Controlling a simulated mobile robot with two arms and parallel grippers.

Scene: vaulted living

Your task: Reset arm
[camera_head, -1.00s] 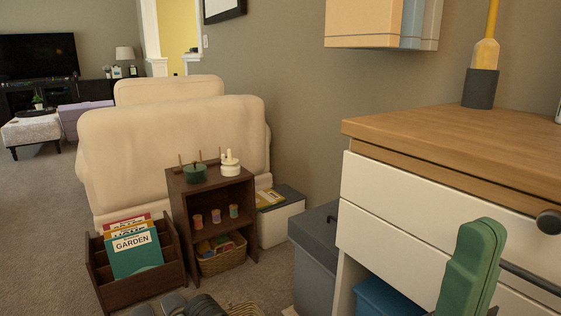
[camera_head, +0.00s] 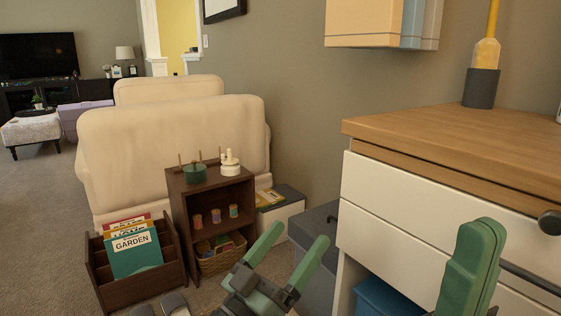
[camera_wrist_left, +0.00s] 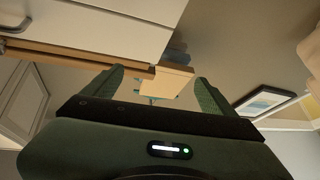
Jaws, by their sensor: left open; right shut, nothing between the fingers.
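My left gripper (camera_head: 292,250) is at the bottom centre of the head view, in front of the grey bin and the small dark shelf. Its two green fingers are spread, with nothing between them. In the left wrist view its fingers (camera_wrist_left: 160,88) also stand apart and empty, with the white drawers beyond at upper left. My right gripper (camera_head: 470,265) is at the lower right, in front of the white drawer unit (camera_head: 405,215). Its green fingers are together and hold nothing.
The drawer unit's wooden top (camera_head: 470,145) and dark handle (camera_head: 549,222) are close at right. A grey bin (camera_head: 318,222) and blue bin (camera_head: 380,298) sit low beside it. A dark shelf (camera_head: 178,215), magazine rack (camera_head: 118,290) and cream sofa (camera_head: 170,140) stand left.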

